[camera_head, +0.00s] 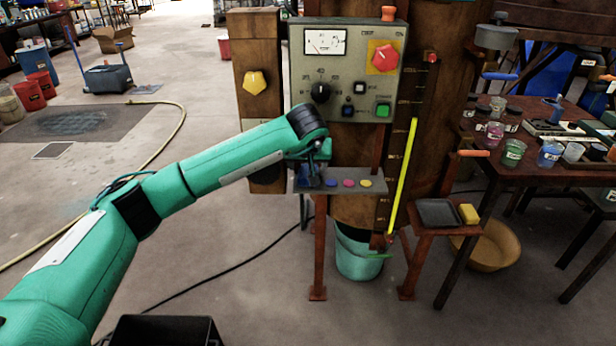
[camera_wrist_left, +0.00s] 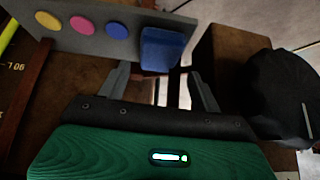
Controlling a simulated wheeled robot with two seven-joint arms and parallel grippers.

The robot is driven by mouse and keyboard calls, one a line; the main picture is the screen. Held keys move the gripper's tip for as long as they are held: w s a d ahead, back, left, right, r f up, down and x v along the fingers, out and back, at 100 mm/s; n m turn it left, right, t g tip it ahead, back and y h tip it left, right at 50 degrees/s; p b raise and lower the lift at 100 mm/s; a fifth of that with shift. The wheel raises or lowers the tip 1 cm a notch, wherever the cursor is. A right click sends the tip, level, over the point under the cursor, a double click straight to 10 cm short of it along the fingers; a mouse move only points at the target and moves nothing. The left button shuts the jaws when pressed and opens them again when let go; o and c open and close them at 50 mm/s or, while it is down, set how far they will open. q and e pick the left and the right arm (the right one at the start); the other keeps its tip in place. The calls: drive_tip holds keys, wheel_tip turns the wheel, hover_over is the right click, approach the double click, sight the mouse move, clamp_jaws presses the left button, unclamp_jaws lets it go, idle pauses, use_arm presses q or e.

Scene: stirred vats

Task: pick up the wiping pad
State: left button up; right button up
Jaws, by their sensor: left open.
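A blue block (camera_wrist_left: 162,50), which looks like the wiping pad, sits at the end of a grey shelf (camera_wrist_left: 60,40) in the left wrist view. In the head view the shelf (camera_head: 345,186) is below the control panel, and my gripper mostly hides the block. My left gripper (camera_head: 311,170) is at the shelf's left end. In the left wrist view its fingers (camera_wrist_left: 158,76) are apart, one to each side of the block's near end. Whether they touch it cannot be told. My right gripper is not in view.
Blue, pink and yellow discs (camera_head: 348,183) lie along the shelf beside the block. The control panel (camera_head: 345,80) stands close above. A yellow block (camera_head: 469,213) and a dark tray (camera_head: 438,212) rest on a small stand at right. A teal bucket (camera_head: 358,258) stands below.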

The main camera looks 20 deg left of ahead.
sight(308, 171)
use_arm(q)
drive_tip(key=x, duration=0.5)
drive_tip(key=shift+w+a+f, duration=0.1)
drive_tip(key=shift+w+f, duration=0.05)
drive_tip(key=shift+w, duration=0.15)
drive_tip(key=shift+c, duration=0.2)
drive_tip(key=c, duration=0.8)
drive_tip(key=shift+r, duration=0.4)
drive_tip(key=s+d, duration=0.1)
drive_tip(key=s, duration=0.4)
drive_tip(key=s+d, duration=0.2)
drive_tip(key=s, duration=0.4)
drive_tip(key=s+d, duration=0.2)
drive_tip(key=s, duration=0.4)
drive_tip(key=shift+s+b, duration=0.2)
drive_tip(key=shift+b, duration=0.1)
